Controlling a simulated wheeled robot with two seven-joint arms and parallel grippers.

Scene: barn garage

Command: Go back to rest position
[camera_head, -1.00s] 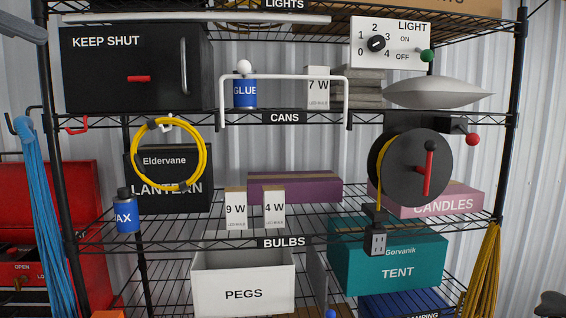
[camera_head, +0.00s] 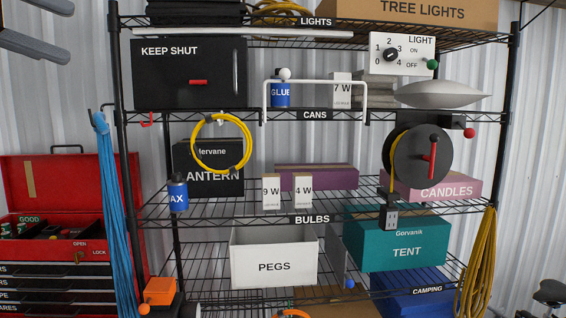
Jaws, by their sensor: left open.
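My left gripper (camera_head: 71,33) shows at the top left corner, with two grey fingers spread apart and nothing between them. It is in front of the bare corrugated wall, left of the shelf rack (camera_head: 124,130), and appears apart from everything. My right gripper is not in view.
The wire rack holds a black KEEP SHUT box (camera_head: 165,95), a light switch box (camera_head: 405,62), a cord reel (camera_head: 405,155), a white PEGS bin (camera_head: 274,280) and a teal TENT box (camera_head: 375,253). A red tool chest (camera_head: 118,190) stands left, beside hanging blue rope (camera_head: 115,215).

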